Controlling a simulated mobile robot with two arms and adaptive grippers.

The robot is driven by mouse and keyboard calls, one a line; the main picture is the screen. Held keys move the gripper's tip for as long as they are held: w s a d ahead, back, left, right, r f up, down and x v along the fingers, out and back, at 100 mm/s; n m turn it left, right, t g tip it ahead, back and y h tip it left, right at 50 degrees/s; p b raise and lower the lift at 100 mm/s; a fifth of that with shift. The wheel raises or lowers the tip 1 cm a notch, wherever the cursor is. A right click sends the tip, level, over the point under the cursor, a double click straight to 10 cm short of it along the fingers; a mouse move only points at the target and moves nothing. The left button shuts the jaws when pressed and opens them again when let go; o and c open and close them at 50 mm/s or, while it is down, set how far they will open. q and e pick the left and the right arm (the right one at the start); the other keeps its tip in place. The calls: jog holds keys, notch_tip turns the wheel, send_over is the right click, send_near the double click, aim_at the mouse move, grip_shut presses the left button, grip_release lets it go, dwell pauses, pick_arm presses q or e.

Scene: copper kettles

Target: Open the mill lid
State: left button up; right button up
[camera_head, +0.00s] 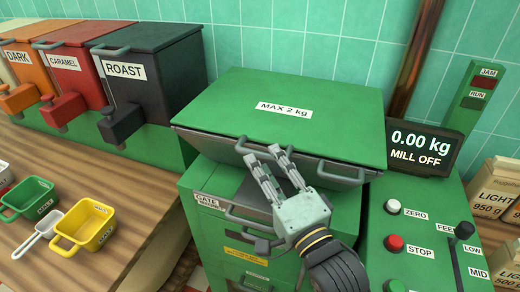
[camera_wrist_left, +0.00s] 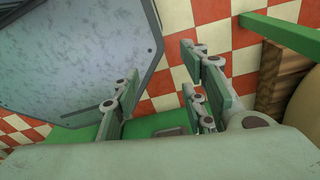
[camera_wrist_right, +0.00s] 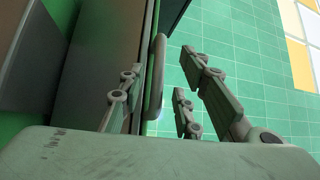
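The mill lid (camera_head: 285,115) is a green flat panel labelled "MAX 2 kg" on top of the green mill, and it lies closed. That gripper is open at the lid's front edge. In the right wrist view the handle (camera_wrist_right: 156,75) shows between its parted fingers; I cannot tell whether they touch it. My left gripper (camera_wrist_left: 165,92) is open and empty in the left wrist view and out of the head view.
The mill's display (camera_head: 422,148) reads 0.00 kg, MILL OFF, above a panel with white and red buttons and a lever (camera_head: 458,250). Dark, caramel and roast bins (camera_head: 155,65) stand left. Yellow (camera_head: 85,222) and green scoops lie on the wooden counter. Paper bags stand at right.

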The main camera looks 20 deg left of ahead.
aim_at(259, 152)
jog(key=x, duration=0.3)
jog(key=shift+w+a+p, duration=0.2)
jog(key=shift+w+p, duration=0.1)
jog(key=shift+w, duration=0.05)
jog(key=shift+w+a, duration=0.1)
jog(key=shift+w, duration=0.05)
jog(key=c, duration=0.3)
pick_arm(q)
jog(key=shift+r, duration=0.45)
pick_arm(e)
grip_shut()
